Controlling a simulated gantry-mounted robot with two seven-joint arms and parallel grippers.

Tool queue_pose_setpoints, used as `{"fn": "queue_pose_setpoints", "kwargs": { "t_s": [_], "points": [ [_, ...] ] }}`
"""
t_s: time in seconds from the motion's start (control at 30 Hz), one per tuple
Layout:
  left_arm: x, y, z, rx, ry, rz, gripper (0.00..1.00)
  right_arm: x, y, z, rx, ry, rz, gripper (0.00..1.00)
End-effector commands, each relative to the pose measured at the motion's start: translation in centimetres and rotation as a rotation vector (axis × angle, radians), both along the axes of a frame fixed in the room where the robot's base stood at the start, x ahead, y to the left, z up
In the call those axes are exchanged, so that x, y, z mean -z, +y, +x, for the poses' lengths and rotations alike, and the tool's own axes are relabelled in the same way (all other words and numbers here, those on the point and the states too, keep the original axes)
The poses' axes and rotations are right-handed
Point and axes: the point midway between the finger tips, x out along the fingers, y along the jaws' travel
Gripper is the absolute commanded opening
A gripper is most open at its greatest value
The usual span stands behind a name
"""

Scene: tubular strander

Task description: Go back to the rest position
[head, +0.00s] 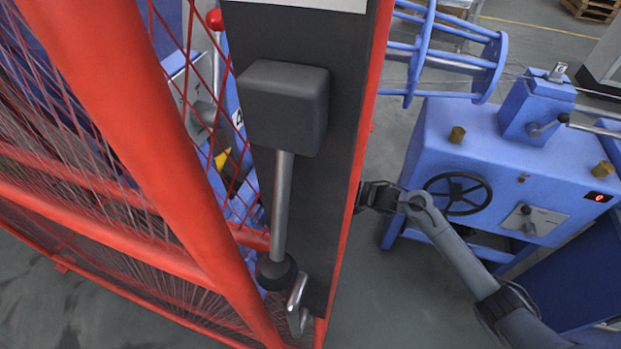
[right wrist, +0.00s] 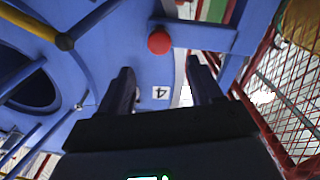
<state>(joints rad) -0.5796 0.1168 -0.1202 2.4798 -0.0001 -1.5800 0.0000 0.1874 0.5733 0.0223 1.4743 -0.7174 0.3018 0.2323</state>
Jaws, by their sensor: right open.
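My right arm comes in from the lower right in the head view. Its gripper (head: 372,197) is beside the right edge of the dark post, which hides its tips. In the right wrist view the two dark fingers of my right gripper (right wrist: 163,82) are apart with nothing between them. Beyond them are a blue machine surface (right wrist: 125,45), a label with a 4 (right wrist: 160,92) and a red ball knob (right wrist: 159,41). My left gripper is not in view.
A dark post (head: 345,60) with a lever (head: 282,195) stands close in front, beside a red mesh guard (head: 165,150) on the left. A blue cabinet with a handwheel (head: 457,193) is at right, below a blue reel cage (head: 490,68). Grey floor (head: 365,300) shows between.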

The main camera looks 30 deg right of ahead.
Motion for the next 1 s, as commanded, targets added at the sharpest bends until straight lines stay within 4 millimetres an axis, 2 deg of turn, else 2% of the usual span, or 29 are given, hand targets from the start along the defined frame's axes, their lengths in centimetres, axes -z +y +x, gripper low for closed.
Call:
{"fn": "queue_pose_setpoints", "kwargs": {
  "t_s": [0.47,0.67,0.77,0.87,1.0],
  "points": [
    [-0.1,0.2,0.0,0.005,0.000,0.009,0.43,0.2,0.2,-0.1,0.006,0.007,-0.006,0.65],
    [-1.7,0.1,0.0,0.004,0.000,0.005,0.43,1.6,2.6,-1.3,0.073,0.079,-0.080,0.65],
    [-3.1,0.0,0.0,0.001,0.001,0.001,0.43,2.8,4.4,-2.9,0.150,0.158,-0.147,0.65],
    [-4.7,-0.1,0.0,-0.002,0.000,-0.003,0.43,3.7,6.1,-5.5,0.248,0.267,-0.217,0.65],
    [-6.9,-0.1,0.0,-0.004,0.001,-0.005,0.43,4.0,7.4,-10.9,0.396,0.468,-0.294,0.65]
  ]
}}
